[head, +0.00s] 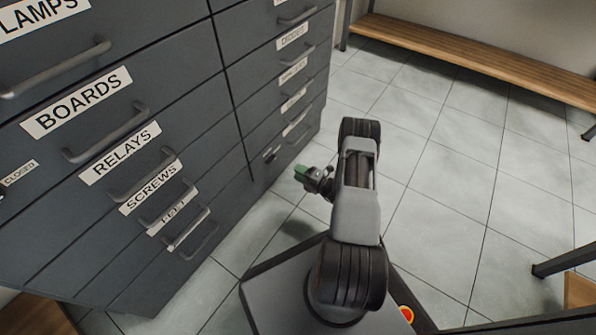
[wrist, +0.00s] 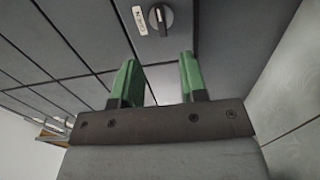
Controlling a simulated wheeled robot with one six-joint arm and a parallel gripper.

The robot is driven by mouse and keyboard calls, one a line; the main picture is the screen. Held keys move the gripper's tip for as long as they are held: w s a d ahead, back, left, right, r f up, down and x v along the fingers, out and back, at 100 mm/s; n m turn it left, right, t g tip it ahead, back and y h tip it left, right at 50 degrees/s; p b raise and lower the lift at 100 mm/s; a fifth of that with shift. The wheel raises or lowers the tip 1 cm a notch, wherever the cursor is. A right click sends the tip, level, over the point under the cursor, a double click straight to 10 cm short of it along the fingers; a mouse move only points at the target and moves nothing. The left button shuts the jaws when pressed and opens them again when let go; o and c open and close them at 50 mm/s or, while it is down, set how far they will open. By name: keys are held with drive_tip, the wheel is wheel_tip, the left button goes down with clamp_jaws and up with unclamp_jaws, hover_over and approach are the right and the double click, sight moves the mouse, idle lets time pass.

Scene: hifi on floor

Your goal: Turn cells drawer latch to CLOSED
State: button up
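A round dark latch knob (wrist: 160,18) with a raised grip sits on a grey cabinet face at the top of the wrist view. A small white label (wrist: 139,20) is beside it, too small to read. My gripper (wrist: 158,58) has its two green fingers apart, with nothing between them; the knob is beyond the fingertips, not touched. In the head view my gripper (head: 302,173) is to the right of the dark drawer cabinet (head: 225,130), near its low drawers. A small latch (head: 271,153) shows there. No label reading CELLS is legible.
Drawers labelled LAMPS, BOARDS (head: 77,102), RELAYS (head: 120,152) and SCREWS (head: 152,187) have protruding bar handles. A CLOSED label (head: 19,173) is at the left edge. A wooden bench (head: 470,55) stands at the back.

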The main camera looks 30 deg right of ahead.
drive_tip(key=shift+v, duration=1.1)
drive_tip(key=shift+d, duration=0.2)
drive_tip(key=s+a+r+n+g+y+p, duration=0.1)
drive_tip(key=a+r+n+g+p, duration=0.55)
drive_tip(key=r, duration=0.65)
drive_tip(key=s+a+r+n+g+y+p, duration=0.1)
drive_tip(key=a+r+n+g+y+p, duration=0.2)
drive_tip(key=r+n+p, duration=0.8)
drive_tip(key=s+a+r+n+g+p, duration=0.15)
drive_tip(key=a+r+n+g, duration=0.35)
drive_tip(key=r, duration=1.1)
drive_tip(key=s+r+n+h+p, duration=0.4)
drive_tip(key=r+n+p, duration=0.3)
drive_tip(key=r, duration=0.5)
drive_tip(key=s+r+n+t+h+p, duration=0.1)
drive_tip(key=s+r+n+h+p, duration=0.3)
drive_tip(key=s+r+n+p, duration=0.2)
drive_tip(key=s+r+n+t+h+p, duration=0.1)
drive_tip(key=s+r+n+h+p, duration=0.3)
drive_tip(key=r+n+p, duration=0.6)
wheel_tip(320, 180, up, 8)
drive_tip(key=s+n, duration=0.1)
drive_tip(key=n, duration=0.2)
drive_tip(key=shift+a+r, duration=0.2)
drive_tip(key=shift+a, duration=0.2)
